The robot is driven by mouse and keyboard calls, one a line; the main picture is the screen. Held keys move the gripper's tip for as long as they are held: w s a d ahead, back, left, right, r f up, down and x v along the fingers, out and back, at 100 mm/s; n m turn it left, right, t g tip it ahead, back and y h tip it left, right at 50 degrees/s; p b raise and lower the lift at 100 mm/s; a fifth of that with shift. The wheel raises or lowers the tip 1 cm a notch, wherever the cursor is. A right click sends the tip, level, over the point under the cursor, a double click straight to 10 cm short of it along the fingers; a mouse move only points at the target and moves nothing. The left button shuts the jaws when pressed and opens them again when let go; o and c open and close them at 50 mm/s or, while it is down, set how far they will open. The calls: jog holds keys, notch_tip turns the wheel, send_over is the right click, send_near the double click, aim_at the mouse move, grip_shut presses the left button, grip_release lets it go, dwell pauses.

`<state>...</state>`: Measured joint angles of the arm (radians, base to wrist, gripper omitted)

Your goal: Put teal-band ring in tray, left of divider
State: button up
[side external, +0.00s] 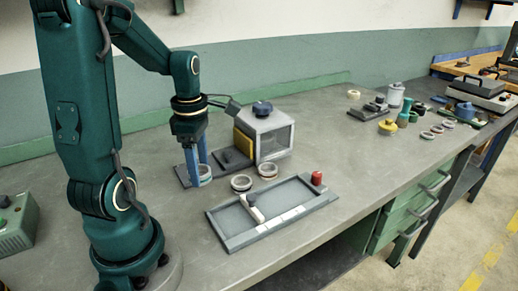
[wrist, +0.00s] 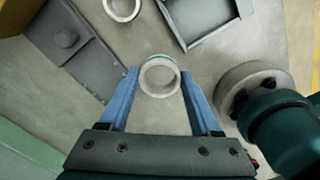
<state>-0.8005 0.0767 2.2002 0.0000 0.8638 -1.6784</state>
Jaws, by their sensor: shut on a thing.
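My gripper (side external: 199,174) is shut on a pale ring (side external: 206,175), with its blue fingers on either side. In the wrist view the ring (wrist: 160,91) sits between the fingertips (wrist: 160,75), and a thin teal edge shows on its far side. The ring is low, beside the grinder's dark base plate; I cannot tell whether it touches the bench. The grey tray (side external: 225,235) lies to the right and nearer the side camera. A divider (side external: 252,211) with a pale top stands inside it. Part of the tray (wrist: 208,35) shows at the wrist view's top.
Two other rings stand on the bench, one (side external: 241,183) near the tray and one (side external: 268,170) farther right. The grinder box (side external: 270,135) with a blue knob is behind. A red cylinder (side external: 316,178) is at the tray's far right corner. Bare bench lies before the tray.

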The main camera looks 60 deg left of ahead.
notch_tip(320, 180, up, 2)
send_over(235, 221)
notch_tip(235, 221, down, 4)
jog(key=shift+s+f, duration=0.1)
jog(key=shift+f, duration=2.05)
jog(key=shift+f, duration=0.15)
jog(key=o, duration=1.2)
